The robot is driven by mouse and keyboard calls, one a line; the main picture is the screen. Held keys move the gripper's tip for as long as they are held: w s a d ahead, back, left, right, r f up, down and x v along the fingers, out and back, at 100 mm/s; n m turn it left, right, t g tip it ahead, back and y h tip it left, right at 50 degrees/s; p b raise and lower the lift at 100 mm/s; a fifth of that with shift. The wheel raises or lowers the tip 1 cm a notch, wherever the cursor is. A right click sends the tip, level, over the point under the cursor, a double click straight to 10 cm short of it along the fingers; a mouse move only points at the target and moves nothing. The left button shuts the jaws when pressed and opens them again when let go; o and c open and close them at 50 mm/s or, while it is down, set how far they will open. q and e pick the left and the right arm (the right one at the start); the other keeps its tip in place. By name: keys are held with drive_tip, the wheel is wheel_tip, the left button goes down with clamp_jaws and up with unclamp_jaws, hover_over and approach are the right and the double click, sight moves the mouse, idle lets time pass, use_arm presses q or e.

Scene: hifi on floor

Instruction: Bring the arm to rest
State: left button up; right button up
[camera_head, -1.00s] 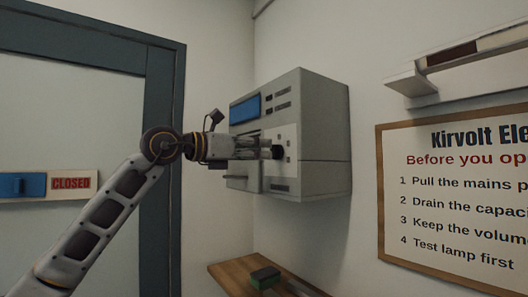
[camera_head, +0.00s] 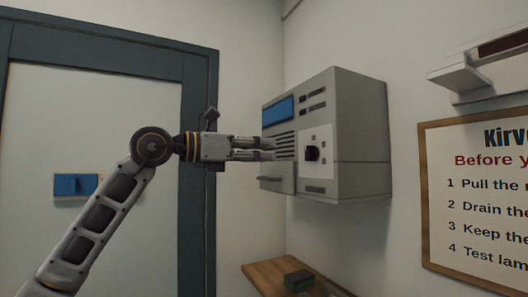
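My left arm comes in from the lower left, and its gripper (camera_head: 268,149) points right at a grey wall-mounted box. The two fingers show apart with nothing seen between them, so it is open. The fingertips are left of the black knob (camera_head: 312,152) on the box's white panel, with a gap between them in the picture. They overlap the box's vent slots in view; whether they touch the box I cannot tell. My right gripper is not in view.
The grey box (camera_head: 362,140) has a blue display (camera_head: 278,110). Below it a wooden shelf (camera_head: 262,272) holds a small dark green-topped block (camera_head: 299,281). A framed sign (camera_head: 475,195) hangs at right.

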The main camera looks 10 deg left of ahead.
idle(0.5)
